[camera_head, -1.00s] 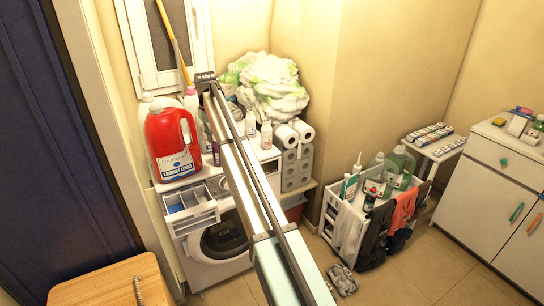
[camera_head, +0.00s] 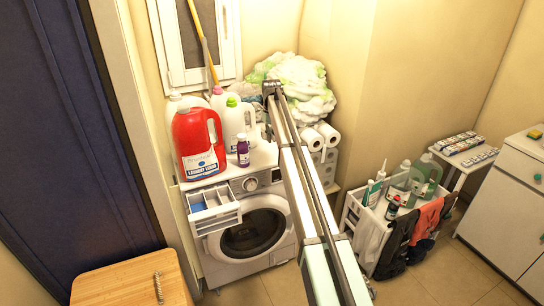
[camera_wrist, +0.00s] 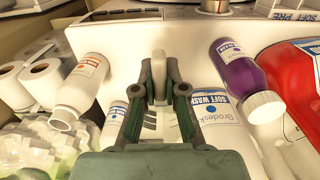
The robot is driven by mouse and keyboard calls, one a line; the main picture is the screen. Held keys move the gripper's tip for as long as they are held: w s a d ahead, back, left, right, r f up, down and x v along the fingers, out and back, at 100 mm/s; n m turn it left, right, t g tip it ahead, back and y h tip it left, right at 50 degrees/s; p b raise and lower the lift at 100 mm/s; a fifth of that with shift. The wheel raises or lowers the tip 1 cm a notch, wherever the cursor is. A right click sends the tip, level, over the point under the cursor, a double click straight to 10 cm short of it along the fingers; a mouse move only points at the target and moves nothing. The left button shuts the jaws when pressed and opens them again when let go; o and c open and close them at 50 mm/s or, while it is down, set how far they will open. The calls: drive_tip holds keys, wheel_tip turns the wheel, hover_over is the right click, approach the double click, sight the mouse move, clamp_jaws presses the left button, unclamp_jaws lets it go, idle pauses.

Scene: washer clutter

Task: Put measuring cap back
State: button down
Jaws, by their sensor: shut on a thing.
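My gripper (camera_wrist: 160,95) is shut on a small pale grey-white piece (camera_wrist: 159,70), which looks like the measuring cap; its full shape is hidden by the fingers. In the head view my gripper (camera_head: 270,87) is above the back right of the washer top, and its fingertips are hidden. A red laundry liquid bottle (camera_head: 199,143) stands on the left of the washer top. A white jug with a green cap (camera_head: 234,120) is beside it. In the wrist view a white Brodesk soft wash bottle (camera_wrist: 216,112) is behind the fingers, and the red bottle (camera_wrist: 293,75) is at right.
A purple bottle (camera_head: 243,150) stands near the washer's front edge; it also shows in the wrist view (camera_wrist: 236,68). A small white bottle (camera_wrist: 82,85), paper rolls (camera_head: 319,136) and bagged laundry (camera_head: 302,82) crowd the right. The washer drawer (camera_head: 213,209) is open.

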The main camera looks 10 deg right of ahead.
sight(272, 163)
wheel_tip(272, 163, down, 11)
drive_tip(key=shift+f+p, duration=0.1)
drive_tip(key=shift+p, duration=1.15)
drive_tip(key=shift+f, duration=0.2)
drive_tip(key=c, duration=1.2)
unclamp_jaws()
drive_tip(key=shift+c, duration=0.2)
drive_tip(key=shift+r, duration=0.15)
wheel_tip(272, 163, up, 12)
drive_tip(key=b, duration=0.3)
drive_tip(key=shift+r+b, duration=0.1)
drive_tip(key=shift+b, duration=0.3)
